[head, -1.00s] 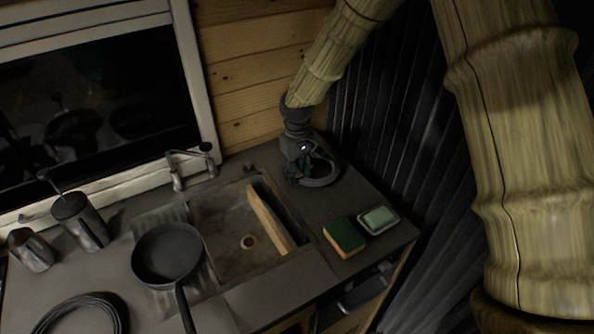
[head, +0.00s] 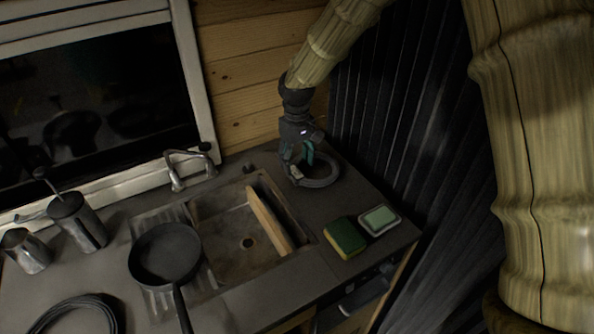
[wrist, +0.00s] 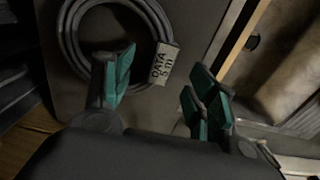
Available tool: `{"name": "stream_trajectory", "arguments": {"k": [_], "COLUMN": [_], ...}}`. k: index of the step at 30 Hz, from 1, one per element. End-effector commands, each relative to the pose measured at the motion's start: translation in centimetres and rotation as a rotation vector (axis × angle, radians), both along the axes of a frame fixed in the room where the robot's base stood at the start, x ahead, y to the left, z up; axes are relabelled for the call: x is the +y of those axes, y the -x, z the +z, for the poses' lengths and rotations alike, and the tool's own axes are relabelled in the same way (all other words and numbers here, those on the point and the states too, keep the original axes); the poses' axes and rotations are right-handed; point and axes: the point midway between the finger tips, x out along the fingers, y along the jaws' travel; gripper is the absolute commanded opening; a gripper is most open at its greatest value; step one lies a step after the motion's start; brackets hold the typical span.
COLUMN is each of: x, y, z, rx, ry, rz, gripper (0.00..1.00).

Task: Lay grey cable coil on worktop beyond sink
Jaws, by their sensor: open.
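The grey cable coil (head: 322,181) lies on the worktop (head: 335,207) to the right of the sink (head: 215,218), near the back wall. In the wrist view the coil (wrist: 66,45) shows a label reading "DATA 5 m" (wrist: 160,65). My gripper (head: 301,171) is just above the coil's left side. In the wrist view its teal-padded fingers (wrist: 160,88) are spread apart. One finger overlaps the coil's ring in the picture, and the label shows between the fingers. Whether a finger touches the coil, I cannot tell.
A sponge (head: 345,238) and a soap dish (head: 380,220) sit in front of the coil. A wooden board (head: 268,220) leans in the sink. A frying pan (head: 165,256), a black cable coil (head: 75,318) and metal jugs (head: 78,222) stand left. A dark ribbed wall (head: 400,120) borders the right.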

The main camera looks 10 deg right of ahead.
Motion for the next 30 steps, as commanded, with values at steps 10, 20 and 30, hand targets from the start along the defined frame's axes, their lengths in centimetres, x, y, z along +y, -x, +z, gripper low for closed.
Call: {"name": "stream_trajectory", "arguments": {"k": [10,20,30], "x": [0.0,0.0,0.0], "y": [0.0,0.0,0.0], "z": [5.1,7.3,7.3], "rx": [-0.002,0.001,0.001], "ry": [0.000,0.000,0.000], "rz": [0.000,0.000,0.000], "gripper": [0.57,0.57,0.57]}}
